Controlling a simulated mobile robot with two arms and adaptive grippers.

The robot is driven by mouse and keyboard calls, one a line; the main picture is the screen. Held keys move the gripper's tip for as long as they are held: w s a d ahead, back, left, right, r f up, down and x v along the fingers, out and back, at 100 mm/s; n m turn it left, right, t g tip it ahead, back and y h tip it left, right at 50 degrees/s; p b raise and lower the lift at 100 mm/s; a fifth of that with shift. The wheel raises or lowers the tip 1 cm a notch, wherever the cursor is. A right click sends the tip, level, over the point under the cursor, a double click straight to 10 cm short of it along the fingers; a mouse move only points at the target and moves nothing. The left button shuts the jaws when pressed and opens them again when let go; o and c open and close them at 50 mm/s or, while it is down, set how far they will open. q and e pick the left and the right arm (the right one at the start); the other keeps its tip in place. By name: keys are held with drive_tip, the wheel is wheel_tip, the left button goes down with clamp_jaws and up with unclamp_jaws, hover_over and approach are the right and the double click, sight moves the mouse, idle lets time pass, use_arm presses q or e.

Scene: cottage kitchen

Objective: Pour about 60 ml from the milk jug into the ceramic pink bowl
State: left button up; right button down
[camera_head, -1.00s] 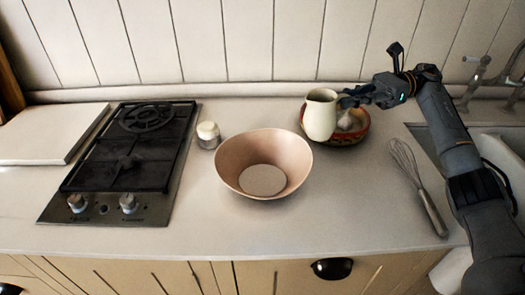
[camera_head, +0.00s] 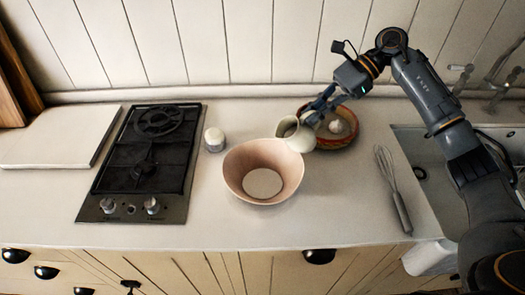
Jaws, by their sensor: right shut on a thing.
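The pink ceramic bowl (camera_head: 240,180) stands on the counter in the middle of the head view, with a paler, whitish round area at its bottom. I cannot make out a stream of milk. My left gripper is not in view.
A red-brown dish (camera_head: 350,137) with a garlic-like white bulb (camera_head: 336,126) stands behind the jug. A whisk (camera_head: 394,190) lies at the right near the sink (camera_head: 430,165). A white-topped jar (camera_head: 214,138) and a gas hob (camera_head: 145,165) are at the left.

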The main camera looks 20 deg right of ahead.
sight(297, 120)
drive_tip(key=shift+a+r+h+p, duration=0.2)
drive_tip(key=shift+a+h+p, duration=0.35)
drive_tip(key=shift+p, duration=0.3)
drive_tip(key=shift+a+f+h+p, duration=0.25)
drive_tip(key=shift+h+p, duration=0.3)
drive_tip(key=shift+p, duration=0.2)
drive_tip(key=shift+a+f+h+p, duration=0.25)
drive_tip(key=shift+a+h+p, duration=0.75)
drive_tip(key=shift+p, duration=1.15)
drive_tip(key=shift+d+f+h, duration=0.1)
drive_tip(key=shift+d+h, duration=0.1)
drive_tip(key=shift+h, duration=0.1)
drive_tip(key=shift+s+a+f+h+p, duration=0.15)
drive_tip(key=shift+a+h+p, duration=0.25)
drive_tip(key=shift+p, duration=0.3)
drive_tip(key=shift+w+a+f+h+p, duration=0.1)
drive_tip(key=shift+a+h+p, duration=0.15)
drive_tip(key=shift+h+p, duration=0.35)
drive_tip(key=shift+a+r, duration=0.1)
drive_tip(key=shift+a, duration=0.35)
